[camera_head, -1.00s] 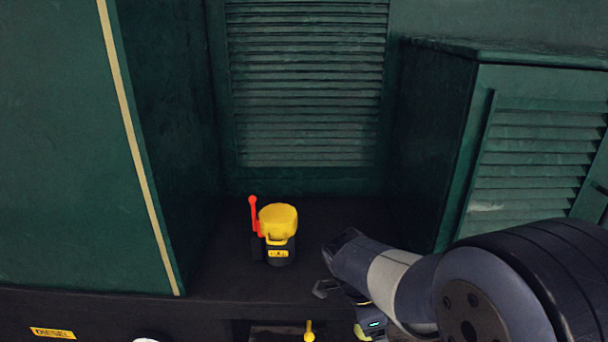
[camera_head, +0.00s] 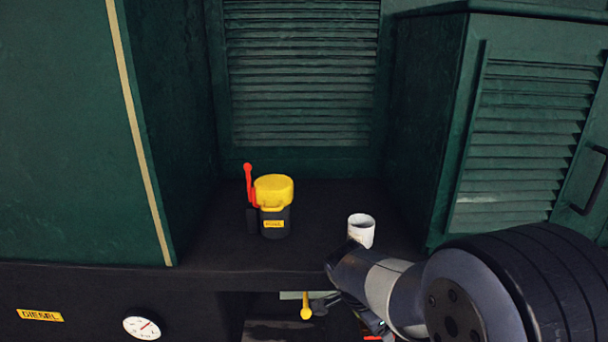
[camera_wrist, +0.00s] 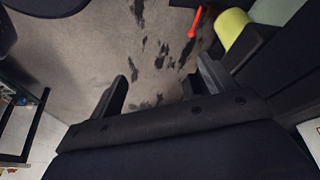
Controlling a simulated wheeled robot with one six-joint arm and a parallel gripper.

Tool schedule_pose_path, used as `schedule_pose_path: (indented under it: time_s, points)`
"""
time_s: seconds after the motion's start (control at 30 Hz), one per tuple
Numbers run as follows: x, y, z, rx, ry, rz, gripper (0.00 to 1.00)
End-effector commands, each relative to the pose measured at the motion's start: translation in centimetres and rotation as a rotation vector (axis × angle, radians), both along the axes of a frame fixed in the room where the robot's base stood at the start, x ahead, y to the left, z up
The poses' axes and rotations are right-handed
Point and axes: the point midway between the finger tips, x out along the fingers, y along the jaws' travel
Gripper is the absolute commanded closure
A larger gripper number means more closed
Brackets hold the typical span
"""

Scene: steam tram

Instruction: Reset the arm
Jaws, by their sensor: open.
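My arm reaches in from the lower right in the head view, with its wrist just in front of the dark ledge. In the wrist view my gripper (camera_wrist: 160,88) shows two dark fingers spread apart, with nothing between them. Behind the fingers is a grey-brown surface with dark stains. In the head view the fingertips are mostly hidden by my own arm. A yellow-topped dark canister (camera_head: 275,207) with a red lever (camera_head: 249,180) stands upright on the ledge, left of my arm. A white cup (camera_head: 361,229) stands on the ledge behind my wrist, its lower part partly covered.
Green louvred panels (camera_head: 300,80) close off the back. A green cabinet (camera_head: 520,140) stands at right and a green wall (camera_head: 75,130) at left. A round gauge (camera_head: 142,327) and a yellow label (camera_head: 40,314) sit on the front face. A yellow knob (camera_head: 306,312) shows below the ledge.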

Motion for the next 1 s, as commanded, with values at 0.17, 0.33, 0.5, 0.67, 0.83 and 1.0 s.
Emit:
schedule_pose_path:
  time_s: [0.17,0.33,0.5,0.67,0.83,1.0]
  points:
    - [0.7,0.0,-1.9,0.0,0.0,0.06,0.21]
    - [1.0,0.1,-2.5,0.001,-0.001,0.094,0.21]
    - [1.1,0.1,-2.6,0.001,-0.002,0.103,0.21]
    - [1.1,0.1,-2.6,0.0,-0.001,0.102,0.21]
    - [1.0,0.0,-2.5,0.002,0.001,0.102,0.21]
    - [0.1,-0.4,-2.3,0.012,0.016,0.104,0.21]
